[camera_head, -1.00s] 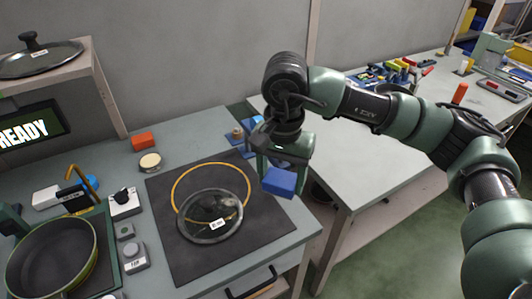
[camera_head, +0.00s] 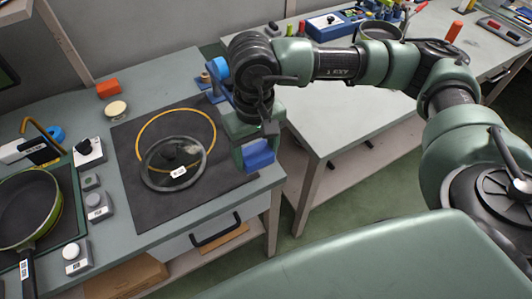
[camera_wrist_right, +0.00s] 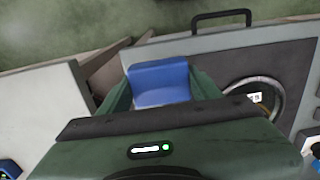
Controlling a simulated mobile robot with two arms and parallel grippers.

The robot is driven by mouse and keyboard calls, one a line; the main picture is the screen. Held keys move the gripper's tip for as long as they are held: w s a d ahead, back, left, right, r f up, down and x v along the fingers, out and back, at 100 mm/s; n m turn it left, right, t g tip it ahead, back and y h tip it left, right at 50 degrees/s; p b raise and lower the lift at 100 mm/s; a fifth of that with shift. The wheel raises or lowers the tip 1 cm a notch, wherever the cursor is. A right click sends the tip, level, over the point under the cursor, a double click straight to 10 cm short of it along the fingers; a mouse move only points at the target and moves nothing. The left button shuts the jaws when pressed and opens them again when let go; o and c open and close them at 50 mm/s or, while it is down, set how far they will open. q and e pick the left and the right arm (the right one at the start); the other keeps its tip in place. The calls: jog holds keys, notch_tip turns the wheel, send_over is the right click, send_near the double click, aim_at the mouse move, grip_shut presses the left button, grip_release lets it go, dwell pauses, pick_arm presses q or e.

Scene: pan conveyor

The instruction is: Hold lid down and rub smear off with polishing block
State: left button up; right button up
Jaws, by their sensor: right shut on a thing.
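A glass lid (camera_head: 160,179) with a dark rim and knob lies on the black mat (camera_head: 128,137), partly over a yellow ring (camera_head: 148,124). A white label (camera_head: 179,172) shows on it; I cannot make out a smear. My right gripper (camera_head: 257,162) is shut on a blue block (camera_head: 258,154), held near the mat's right edge, to the right of the lid. In the right wrist view the blue block (camera_wrist_right: 160,82) sits between the fingers, and part of the lid (camera_wrist_right: 250,95) shows to its right. My left gripper is not in view.
A green pan (camera_head: 27,207) stands at the left. Buttons and a switch box (camera_head: 89,153) sit between pan and mat. An orange block (camera_head: 108,88) and a round pad (camera_head: 116,109) lie behind. A second table (camera_head: 345,110) stands right across a gap.

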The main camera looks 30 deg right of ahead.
jog(key=w+a+r+p, duration=0.4)
jog(key=w+a+p, duration=0.1)
jog(key=w+p, duration=0.2)
jog(key=w+a+r+p, duration=0.3)
jog(key=w+a+p, duration=0.3)
jog(key=w+p, duration=0.1)
jog(key=shift+a+r+p, duration=0.2)
jog(key=shift+r+p, duration=0.15)
jog(key=shift+p, duration=0.1)
